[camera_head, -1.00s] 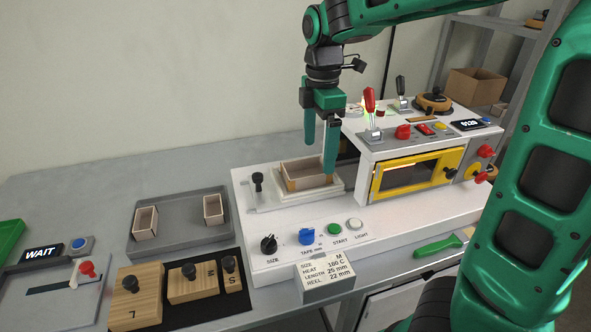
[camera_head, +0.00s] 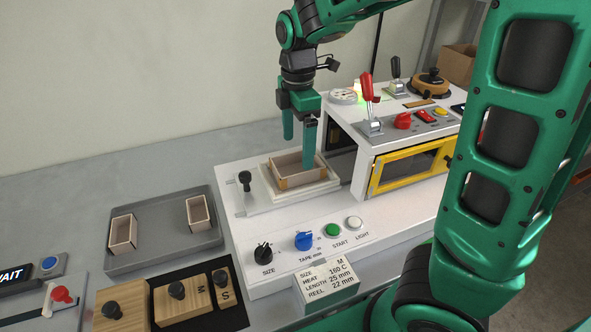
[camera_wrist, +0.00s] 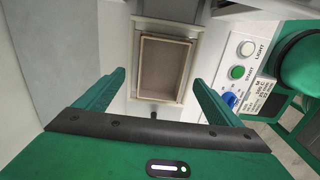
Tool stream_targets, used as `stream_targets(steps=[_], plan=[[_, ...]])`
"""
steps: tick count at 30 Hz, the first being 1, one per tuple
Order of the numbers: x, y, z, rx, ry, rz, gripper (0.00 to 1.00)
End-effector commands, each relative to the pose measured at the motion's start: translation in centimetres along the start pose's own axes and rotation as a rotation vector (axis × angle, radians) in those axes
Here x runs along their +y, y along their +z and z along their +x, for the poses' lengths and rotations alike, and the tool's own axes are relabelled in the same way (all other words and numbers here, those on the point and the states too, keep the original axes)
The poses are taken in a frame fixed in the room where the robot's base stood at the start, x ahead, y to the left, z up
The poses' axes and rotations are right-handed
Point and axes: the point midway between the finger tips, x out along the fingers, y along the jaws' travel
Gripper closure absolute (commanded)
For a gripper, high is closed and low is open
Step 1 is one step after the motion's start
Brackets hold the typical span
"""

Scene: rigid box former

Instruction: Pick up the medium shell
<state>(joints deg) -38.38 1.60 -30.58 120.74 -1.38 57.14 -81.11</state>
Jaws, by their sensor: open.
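The medium shell (camera_head: 299,171) is an open, shallow cardboard box with pale walls and a brown inside. It sits upright on the white sliding platform in front of the machine's opening. It also shows in the wrist view (camera_wrist: 163,70), ahead of and between my fingers. My gripper (camera_head: 299,142) is open and empty, with its fingers pointing down at the shell's far side. In the head view the right finger overlaps the shell's back edge; I cannot tell if they touch. The fingers also show in the wrist view (camera_wrist: 160,88).
A grey tray (camera_head: 165,262) at the left holds two smaller shells. Wooden blocks with black knobs (camera_head: 178,292) lie in front of it. The white machine (camera_head: 345,135) with levers and a yellow-framed door stands right of the shell. A black-knobbed post (camera_head: 245,181) stands left of it.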

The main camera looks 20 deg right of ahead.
Motion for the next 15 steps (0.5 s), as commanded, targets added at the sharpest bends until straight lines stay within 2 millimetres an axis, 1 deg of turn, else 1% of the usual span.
stream_targets(steps=[2,9,12,15], plan=[[-0.1,-0.1,0.6,-0.001,-0.003,-0.001,0.12],[-0.2,-0.1,3.9,-0.001,-0.004,-0.001,0.12],[-0.1,0.0,4.8,-0.001,-0.002,-0.001,0.12],[-0.1,0.0,5.2,0.001,-0.002,-0.001,0.12]])
